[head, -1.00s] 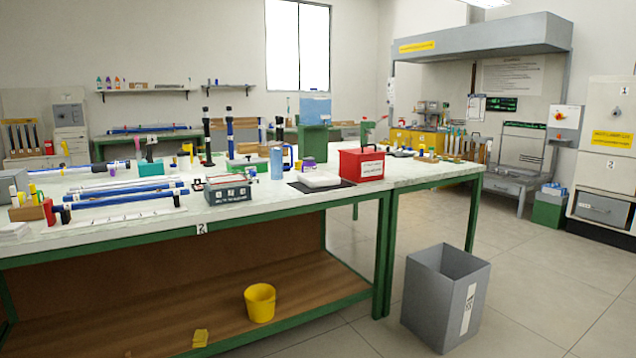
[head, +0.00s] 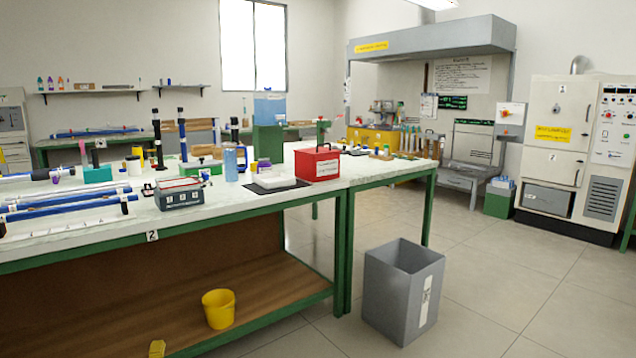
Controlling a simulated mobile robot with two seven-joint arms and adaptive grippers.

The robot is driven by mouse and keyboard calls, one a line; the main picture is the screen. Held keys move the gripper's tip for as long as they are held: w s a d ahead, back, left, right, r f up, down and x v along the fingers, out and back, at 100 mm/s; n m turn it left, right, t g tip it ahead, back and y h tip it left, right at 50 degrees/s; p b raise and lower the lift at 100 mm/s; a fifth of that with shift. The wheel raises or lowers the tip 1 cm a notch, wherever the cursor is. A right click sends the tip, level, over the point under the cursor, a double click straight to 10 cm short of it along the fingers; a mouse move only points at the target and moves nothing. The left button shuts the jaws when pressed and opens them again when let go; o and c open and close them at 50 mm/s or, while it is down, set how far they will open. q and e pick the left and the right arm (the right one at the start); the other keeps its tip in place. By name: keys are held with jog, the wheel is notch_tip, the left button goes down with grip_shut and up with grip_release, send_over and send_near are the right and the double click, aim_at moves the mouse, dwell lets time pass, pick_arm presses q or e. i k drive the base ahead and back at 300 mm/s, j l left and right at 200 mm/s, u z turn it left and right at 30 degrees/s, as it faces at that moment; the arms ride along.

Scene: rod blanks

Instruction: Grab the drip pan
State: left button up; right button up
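I cannot tell for sure which thing is the drip pan. A shallow white tray-like piece (head: 275,181) lies on a dark mat (head: 262,196) near the front edge of the long workbench, left of a red box. It is small in the view, so I cannot tell whether it is hollow. Neither of my grippers is in view.
The green-framed workbench (head: 100,239) carries a red box (head: 317,164), a grey case (head: 179,195) and blue rods (head: 68,204). A yellow bucket (head: 218,309) stands on its lower shelf. A grey bin (head: 400,290) stands before its right end. Floor at right is clear.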

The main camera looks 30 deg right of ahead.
aim_at(274, 180)
jog(key=i+l+z, duration=0.1)
jog(key=z, duration=0.3)
jog(key=i+z, duration=0.2)
jog(key=z, duration=0.15)
jog(key=i+l+z, duration=0.1)
jog(key=z, duration=0.3)
jog(key=i+j+z, duration=0.1)
jog(key=i+z, duration=0.15)
jog(key=z, duration=0.15)
